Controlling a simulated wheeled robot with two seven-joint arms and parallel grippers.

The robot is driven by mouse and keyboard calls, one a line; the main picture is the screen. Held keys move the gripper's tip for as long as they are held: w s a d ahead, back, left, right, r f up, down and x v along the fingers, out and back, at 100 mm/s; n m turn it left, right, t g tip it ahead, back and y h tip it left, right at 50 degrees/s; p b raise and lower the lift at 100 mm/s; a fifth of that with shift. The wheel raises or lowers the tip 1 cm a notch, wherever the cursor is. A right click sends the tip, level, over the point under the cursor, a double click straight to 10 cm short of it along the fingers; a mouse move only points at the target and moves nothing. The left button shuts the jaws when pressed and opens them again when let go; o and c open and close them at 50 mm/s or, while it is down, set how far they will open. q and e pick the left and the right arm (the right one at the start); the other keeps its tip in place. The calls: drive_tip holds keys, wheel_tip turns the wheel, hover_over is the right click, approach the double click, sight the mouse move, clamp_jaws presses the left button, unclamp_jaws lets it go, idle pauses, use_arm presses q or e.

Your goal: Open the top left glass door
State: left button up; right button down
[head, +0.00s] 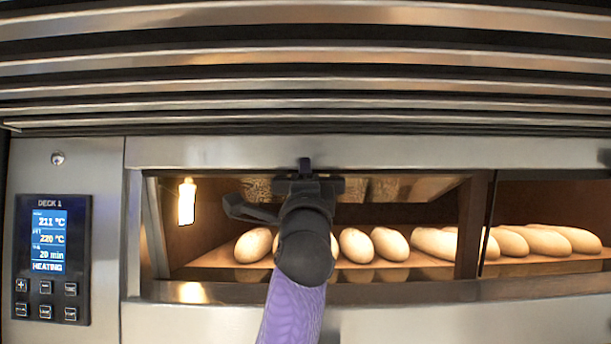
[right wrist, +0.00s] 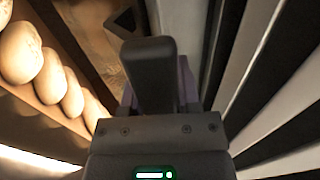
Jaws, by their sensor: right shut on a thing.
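The top left glass door (head: 400,188) belongs to the deck marked DECK 1. Its glass appears tilted back into the chamber as a shallow reflective panel under the top frame, with the opening below it clear. My right gripper (head: 306,176) is at the upper middle of this opening, shut on what seems to be the door's handle or edge; the gripper hides the held part. In the right wrist view the gripper (right wrist: 155,75) points up along the oven front, and its grip is partly hidden by its own dark body. My left gripper is not in view.
Pale loaves (head: 357,245) lie in a row on the deck floor. A door post (head: 475,225) separates the right section, with more loaves (head: 550,240). A control panel (head: 52,258) is at left. Metal slats (head: 200,65) run across above. A lamp (head: 187,202) glows inside.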

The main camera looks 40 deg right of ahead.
drive_tip(key=shift+c, duration=1.6)
unclamp_jaws()
drive_tip(key=shift+s+a+f+b, duration=0.15)
drive_tip(key=shift+f+b, duration=0.2)
drive_tip(key=shift+b, duration=0.05)
drive_tip(key=b+v, duration=0.5)
drive_tip(key=v, duration=0.4)
drive_tip(key=shift+b, duration=0.3)
